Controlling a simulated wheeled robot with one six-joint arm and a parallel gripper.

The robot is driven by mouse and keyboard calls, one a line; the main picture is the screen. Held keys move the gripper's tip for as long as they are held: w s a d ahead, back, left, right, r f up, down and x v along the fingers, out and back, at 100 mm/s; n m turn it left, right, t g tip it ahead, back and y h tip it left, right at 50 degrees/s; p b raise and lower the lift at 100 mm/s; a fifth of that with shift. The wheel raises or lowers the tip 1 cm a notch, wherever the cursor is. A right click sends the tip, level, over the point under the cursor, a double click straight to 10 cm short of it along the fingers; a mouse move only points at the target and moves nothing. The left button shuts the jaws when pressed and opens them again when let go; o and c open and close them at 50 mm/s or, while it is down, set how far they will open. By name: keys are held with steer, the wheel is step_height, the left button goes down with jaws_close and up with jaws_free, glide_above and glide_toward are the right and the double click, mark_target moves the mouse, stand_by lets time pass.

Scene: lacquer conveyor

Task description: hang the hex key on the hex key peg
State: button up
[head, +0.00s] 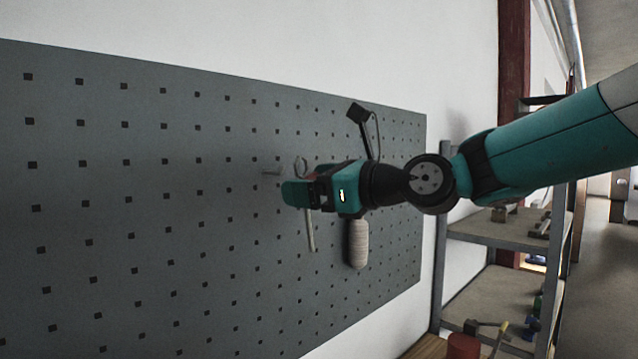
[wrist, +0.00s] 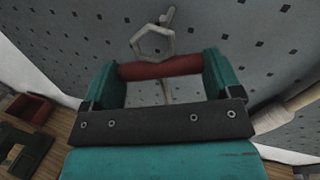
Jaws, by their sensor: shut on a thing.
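My gripper (head: 302,188) is raised in front of the grey pegboard (head: 120,180), shut on the red grip of the hex key. The hex key shows in the wrist view (wrist: 160,68) with the red grip across between the teal fingers. Its pale hexagonal ring (wrist: 135,46) sticks out past the fingers toward the board. Its thin shank (head: 310,232) hangs below my gripper in the head view. In the wrist view the peg (wrist: 168,16) overlaps the ring's upper right edge; contact is unclear.
A tool with a pale wooden handle (head: 358,244) hangs just right of my gripper, close to the board. A shelf rack (head: 500,232) with several items stands at the right. The board left of the peg is bare.

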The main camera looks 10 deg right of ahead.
steer(key=shift+w+d+p+x, duration=0.1)
steer(key=shift+w+d+x, duration=0.05)
steer(key=shift+x, duration=0.8)
steer(key=shift+w+d+p+x, duration=0.1)
steer(key=shift+w+d+x, duration=0.1)
steer(key=shift+x, duration=0.75)
steer(key=shift+w+d+p+x, duration=0.1)
steer(key=shift+w+x, duration=0.05)
steer(key=shift+x, duration=0.8)
steer(key=shift+w+a+f+p, duration=0.4)
steer(key=shift+w+f, duration=0.15)
steer(key=shift+f, duration=0.2)
steer(key=o, duration=0.8)
steer(key=shift+c, duration=0.2)
steer(key=shift+d, duration=0.1)
